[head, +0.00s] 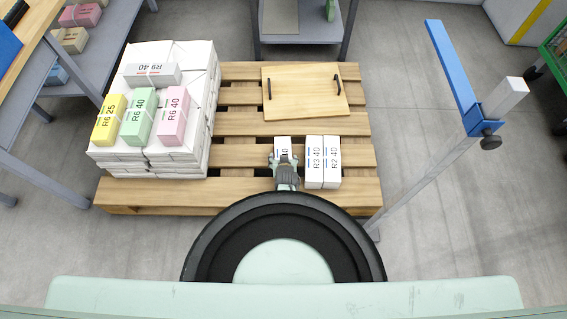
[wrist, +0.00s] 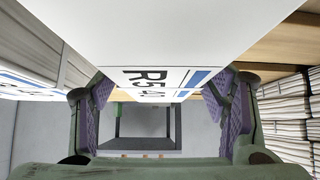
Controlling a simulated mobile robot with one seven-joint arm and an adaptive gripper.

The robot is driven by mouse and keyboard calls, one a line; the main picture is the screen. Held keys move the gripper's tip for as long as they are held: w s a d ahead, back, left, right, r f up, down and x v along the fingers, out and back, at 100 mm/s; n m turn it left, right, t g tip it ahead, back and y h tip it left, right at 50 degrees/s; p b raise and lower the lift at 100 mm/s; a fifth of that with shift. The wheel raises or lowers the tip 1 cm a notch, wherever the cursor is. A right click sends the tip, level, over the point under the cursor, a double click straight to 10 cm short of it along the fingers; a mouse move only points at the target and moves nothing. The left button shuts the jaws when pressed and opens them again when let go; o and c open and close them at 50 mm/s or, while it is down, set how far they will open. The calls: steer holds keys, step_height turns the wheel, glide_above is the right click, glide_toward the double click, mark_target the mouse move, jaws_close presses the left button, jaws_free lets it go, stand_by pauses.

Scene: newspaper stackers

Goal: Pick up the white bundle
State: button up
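The white bundle (head: 283,143) stands on the wooden pallet, left of two similar white bundles, R3 40 (head: 315,165) and R2 40 (head: 332,165). In the wrist view the white bundle (wrist: 150,35) fills the upper middle, showing an R5 label and a blue stripe. My gripper (head: 284,160) is over the bundle's near part and hides it in the head view. In the wrist view its purple-padded fingers (wrist: 160,100) are spread on either side of the bundle, very close to its sides. Firm contact is not clear.
The pallet (head: 240,180) also holds a wooden board (head: 300,93) with black handles. A white stack (head: 180,60) with yellow, green and pink bundles stands at left. A blue-topped post (head: 450,65) rises at right.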

jaws_close()
steer(key=shift+w+r, duration=0.1)
stand_by(0.8)
